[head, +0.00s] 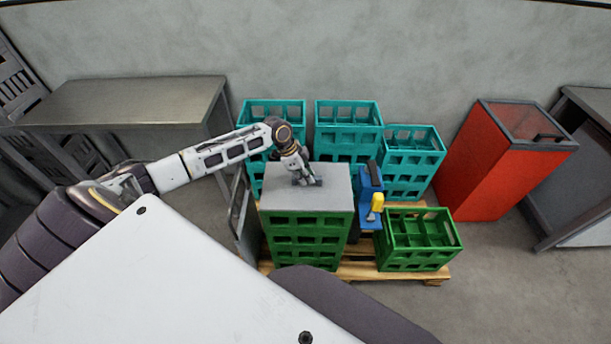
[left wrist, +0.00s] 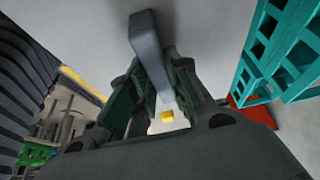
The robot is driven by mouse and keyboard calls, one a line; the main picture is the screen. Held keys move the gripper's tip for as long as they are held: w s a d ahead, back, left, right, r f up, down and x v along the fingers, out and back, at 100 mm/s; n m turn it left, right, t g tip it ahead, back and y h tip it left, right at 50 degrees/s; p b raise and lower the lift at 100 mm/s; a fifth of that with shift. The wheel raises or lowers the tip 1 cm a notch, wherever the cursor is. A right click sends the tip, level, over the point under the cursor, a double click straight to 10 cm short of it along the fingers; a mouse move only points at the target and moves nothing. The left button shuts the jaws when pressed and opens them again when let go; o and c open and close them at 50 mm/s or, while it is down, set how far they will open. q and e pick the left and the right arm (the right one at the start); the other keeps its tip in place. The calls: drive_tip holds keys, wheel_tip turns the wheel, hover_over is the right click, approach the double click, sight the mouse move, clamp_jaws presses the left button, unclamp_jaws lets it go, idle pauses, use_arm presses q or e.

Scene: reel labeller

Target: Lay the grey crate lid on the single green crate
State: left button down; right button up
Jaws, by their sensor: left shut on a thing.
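The grey crate lid (head: 335,197) is flat over the taller green crate stack (head: 305,243) at the front left of the pallet. I cannot tell whether it touches the stack or is slightly above it. My left gripper (head: 308,181) is over the lid, shut on its grey handle. The left wrist view shows the handle (left wrist: 147,42) between the fingers (left wrist: 155,85). The single green crate (head: 420,258) stands to the right on the pallet, open at the top with its compartments visible. My right gripper is not in view.
A blue device with a yellow part (head: 369,192) stands between the stack and the single crate. Teal crates (head: 348,115) stand behind on the wooden pallet (head: 358,271). A red cabinet (head: 500,170) is at right, a metal table (head: 130,100) at left.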

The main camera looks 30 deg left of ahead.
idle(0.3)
use_arm(q)
drive_tip(key=c, duration=1.3)
unclamp_jaws()
drive_tip(key=shift+f, duration=0.1)
drive_tip(key=shift+v, duration=6.1)
